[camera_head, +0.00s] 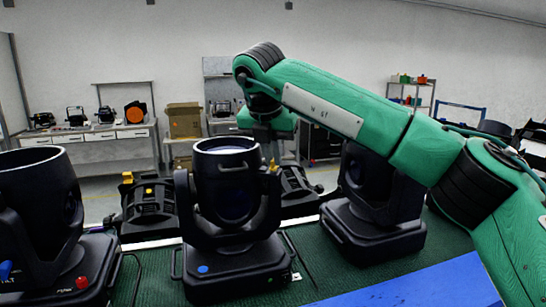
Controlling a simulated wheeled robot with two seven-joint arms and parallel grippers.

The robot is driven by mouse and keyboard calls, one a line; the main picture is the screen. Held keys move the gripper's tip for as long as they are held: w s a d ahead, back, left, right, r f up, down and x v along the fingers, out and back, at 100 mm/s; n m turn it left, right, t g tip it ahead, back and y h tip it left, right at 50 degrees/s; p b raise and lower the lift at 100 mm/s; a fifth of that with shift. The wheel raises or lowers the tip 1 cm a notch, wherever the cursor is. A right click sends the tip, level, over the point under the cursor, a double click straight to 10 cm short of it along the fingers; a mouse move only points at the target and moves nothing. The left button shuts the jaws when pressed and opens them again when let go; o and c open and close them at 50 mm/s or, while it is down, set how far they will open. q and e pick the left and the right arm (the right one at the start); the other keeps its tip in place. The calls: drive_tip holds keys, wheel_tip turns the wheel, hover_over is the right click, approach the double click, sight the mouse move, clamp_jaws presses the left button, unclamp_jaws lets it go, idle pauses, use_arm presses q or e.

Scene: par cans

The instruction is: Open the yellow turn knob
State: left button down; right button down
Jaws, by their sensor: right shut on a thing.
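My right arm reaches in from the right, and its wrist points down behind the right side of the middle black par can (228,190). My right gripper (271,156) is at that can's upper right side, shut on a small yellow turn knob (273,166). The fingers are small and partly hidden, so the exact grip is hard to see. The can stands upright on its base, with a blue knob (203,269) low on the front. My left gripper is not in view.
Another black can (380,205) stands at right under my arm. One at left (45,220) has a red knob (82,282) and a blue one. Black units with yellow parts (148,205) sit behind. A blue mat (420,285) lies bare on the green table front right.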

drive_tip(key=shift+r, duration=0.1)
idle(0.4)
drive_tip(key=c, duration=1.5)
unclamp_jaws()
drive_tip(key=shift+c, duration=0.2)
drive_tip(key=shift+s+r, duration=0.1)
drive_tip(key=shift+r, duration=0.15)
use_arm(q)
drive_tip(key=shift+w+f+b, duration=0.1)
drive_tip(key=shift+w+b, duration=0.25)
drive_tip(key=shift+b, duration=0.1)
use_arm(e)
drive_tip(key=v, duration=1.3)
drive_tip(key=shift+a, duration=0.2)
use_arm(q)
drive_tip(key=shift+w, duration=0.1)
